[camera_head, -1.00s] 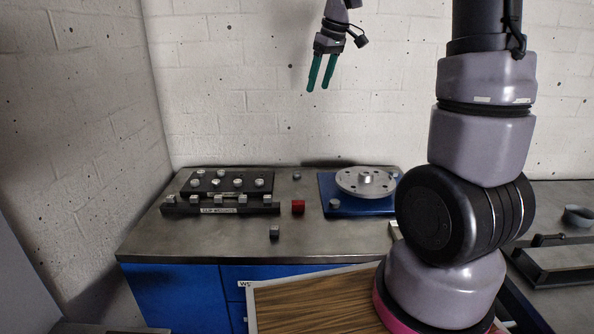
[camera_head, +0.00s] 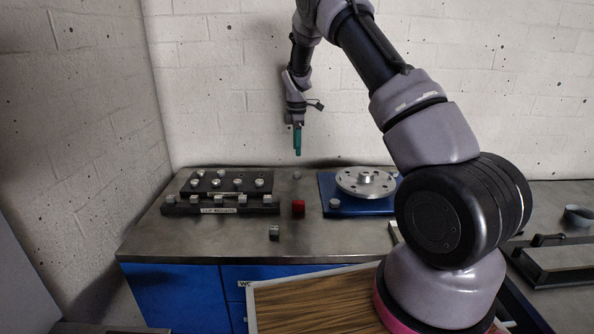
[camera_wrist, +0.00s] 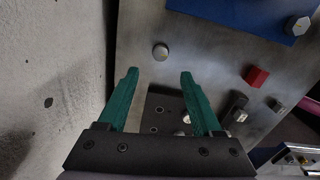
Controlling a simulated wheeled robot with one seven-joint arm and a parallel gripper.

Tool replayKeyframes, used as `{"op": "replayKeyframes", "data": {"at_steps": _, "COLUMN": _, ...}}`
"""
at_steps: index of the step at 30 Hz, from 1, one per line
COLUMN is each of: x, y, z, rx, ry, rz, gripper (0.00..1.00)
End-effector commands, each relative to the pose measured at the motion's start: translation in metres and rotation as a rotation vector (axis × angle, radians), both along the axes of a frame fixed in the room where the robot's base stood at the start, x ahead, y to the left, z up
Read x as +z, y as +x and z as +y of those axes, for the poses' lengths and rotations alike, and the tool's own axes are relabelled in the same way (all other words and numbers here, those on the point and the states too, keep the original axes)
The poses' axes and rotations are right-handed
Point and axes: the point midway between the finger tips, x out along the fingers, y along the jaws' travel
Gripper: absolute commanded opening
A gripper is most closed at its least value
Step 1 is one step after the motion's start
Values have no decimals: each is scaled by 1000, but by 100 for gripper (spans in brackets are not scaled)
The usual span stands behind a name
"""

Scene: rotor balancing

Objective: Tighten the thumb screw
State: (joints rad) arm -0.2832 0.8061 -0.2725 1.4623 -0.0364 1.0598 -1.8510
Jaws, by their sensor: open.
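My gripper (camera_head: 297,153) hangs fingers down above the back of the bench, with green fingers. In the wrist view my gripper (camera_wrist: 158,75) is open and nothing is between the fingers. A small grey round knob (camera_head: 297,176) lies on the bench near the wall, below my gripper; in the wrist view this knob (camera_wrist: 160,52) shows ahead of the fingertips, apart from them. Another grey knob (camera_head: 334,203) sits at the near left corner of the blue base (camera_head: 350,211); it looks hexagonal in the wrist view (camera_wrist: 297,25). I cannot tell which is the thumb screw.
A grey rotor disc (camera_head: 362,183) stands on the blue base. A dark stepped rack (camera_head: 185,209) holds several grey weights at left. The wall (camera_head: 250,110) is close behind.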

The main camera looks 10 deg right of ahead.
Motion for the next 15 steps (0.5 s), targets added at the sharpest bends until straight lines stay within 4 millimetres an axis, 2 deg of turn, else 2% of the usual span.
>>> {"op": "replayKeyframes", "data": {"at_steps": 9, "x": -61, "y": -1, "z": 0, "rx": -2, "ry": -1, "rz": 3, "gripper": 67}}
{"op": "replayKeyframes", "data": {"at_steps": 15, "x": -87, "y": -1, "z": 0, "rx": -1, "ry": 0, "rz": 2, "gripper": 67}}
